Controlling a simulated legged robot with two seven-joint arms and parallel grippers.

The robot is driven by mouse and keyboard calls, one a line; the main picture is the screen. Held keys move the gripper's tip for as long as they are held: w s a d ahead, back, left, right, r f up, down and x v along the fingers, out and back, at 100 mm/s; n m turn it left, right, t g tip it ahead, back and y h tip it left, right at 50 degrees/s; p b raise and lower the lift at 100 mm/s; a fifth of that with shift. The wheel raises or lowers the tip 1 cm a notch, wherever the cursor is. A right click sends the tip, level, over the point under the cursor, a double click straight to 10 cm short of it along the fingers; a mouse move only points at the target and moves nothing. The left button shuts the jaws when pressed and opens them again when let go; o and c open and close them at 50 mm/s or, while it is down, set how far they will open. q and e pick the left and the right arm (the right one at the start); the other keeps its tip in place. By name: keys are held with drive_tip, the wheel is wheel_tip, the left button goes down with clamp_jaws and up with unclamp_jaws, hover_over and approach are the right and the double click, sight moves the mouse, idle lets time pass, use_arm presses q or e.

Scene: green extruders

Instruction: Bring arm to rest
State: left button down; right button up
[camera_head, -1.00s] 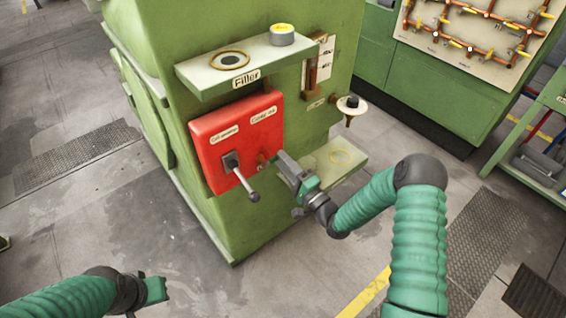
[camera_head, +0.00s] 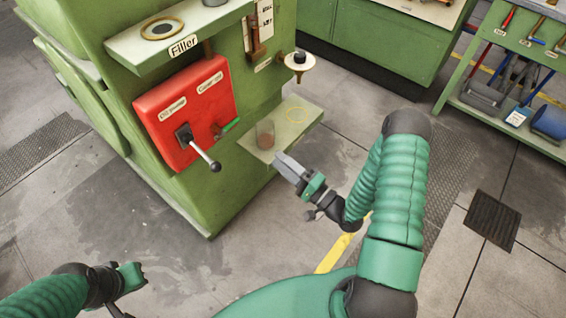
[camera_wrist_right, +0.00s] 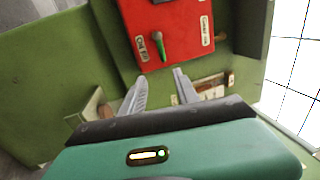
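My right gripper (camera_head: 281,160) is in front of the green machine (camera_head: 222,190), beside the lower shelf and apart from the red control box (camera_head: 185,112). In the right wrist view its two fingers (camera_wrist_right: 160,76) are spread with nothing between them. The red box (camera_wrist_right: 175,20) and its small green-handled lever (camera_wrist_right: 159,45) lie beyond the fingertips. In the head view this green lever (camera_head: 231,125) points right, and a black-knobbed lever (camera_head: 200,150) points down right. My left gripper (camera_head: 130,278) is low at the left over the floor; its finger gap is not clear.
The upper "Filler" shelf (camera_head: 120,48) has a ring and a grey tin (camera_head: 213,2). A funnel-like part (camera_head: 299,62) juts from the machine. A tool rack (camera_head: 535,65) stands at right. Floor around the left gripper is clear.

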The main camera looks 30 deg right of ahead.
drive_tip(key=shift+s, duration=0.25)
drive_tip(key=w+a+n+g+h+p, duration=0.1)
drive_tip(key=w+a+n+g+p, duration=0.1)
drive_tip(key=w+n+g+p, duration=0.25)
drive_tip(key=s+a+r+n+g+h+p, duration=0.2)
drive_tip(key=s+r+n+g, duration=0.3)
drive_tip(key=s, duration=0.3)
drive_tip(key=s+a+r+n+g+h+p, duration=0.2)
drive_tip(key=s+r+n+g+h+p, duration=0.1)
drive_tip(key=s+r+n+g+h, duration=0.1)
drive_tip(key=s+r+n+g, duration=0.1)
drive_tip(key=s+r+g, duration=0.1)
drive_tip(key=s+g, duration=0.1)
drive_tip(key=shift+s+a+r+p, duration=0.15)
drive_tip(key=shift+s+r+p, duration=0.15)
drive_tip(key=shift+s, duration=0.3)
